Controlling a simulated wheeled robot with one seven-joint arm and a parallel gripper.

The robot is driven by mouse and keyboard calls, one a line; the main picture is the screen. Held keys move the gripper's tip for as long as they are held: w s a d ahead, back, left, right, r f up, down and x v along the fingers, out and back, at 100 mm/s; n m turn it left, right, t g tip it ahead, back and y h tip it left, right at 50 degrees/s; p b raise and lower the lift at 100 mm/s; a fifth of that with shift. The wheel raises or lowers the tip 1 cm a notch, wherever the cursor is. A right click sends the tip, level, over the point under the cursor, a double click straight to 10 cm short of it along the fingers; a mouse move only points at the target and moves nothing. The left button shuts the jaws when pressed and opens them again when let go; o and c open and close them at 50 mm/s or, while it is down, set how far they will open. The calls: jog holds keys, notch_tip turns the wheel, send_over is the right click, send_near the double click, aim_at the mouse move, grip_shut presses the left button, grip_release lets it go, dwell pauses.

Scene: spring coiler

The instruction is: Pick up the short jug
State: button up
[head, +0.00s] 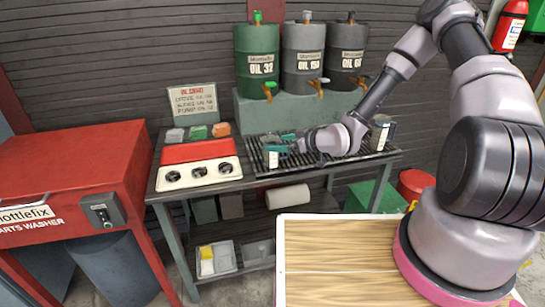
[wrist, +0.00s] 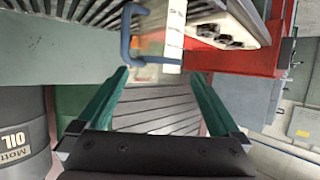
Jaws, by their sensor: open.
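The short jug (head: 273,159) stands at the left end of the slatted drip rack on the bench, small and partly covered by my gripper in the head view. In the wrist view the clear jug (wrist: 151,44) shows a blue handle at its left and a white marked strip at its right. My gripper (wrist: 160,74) is open, with its green fingers spread and the jug just beyond and between the tips. In the head view my gripper (head: 284,143) reaches in from the right, close to the jug. I cannot tell whether they touch.
A larger jug (head: 380,133) stands at the rack's (head: 335,167) right end. Three oil drums (head: 303,65) stand behind on a grey block. A red parts washer (head: 75,175) is further left. A wood-topped surface (head: 345,262) is in front.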

aim_at(265, 144)
jog(key=x, duration=0.7)
jog(key=shift+w+a+f, duration=0.1)
jog(key=shift+w+f, duration=0.15)
jog(key=shift+w, duration=0.05)
jog(key=c, duration=1.4)
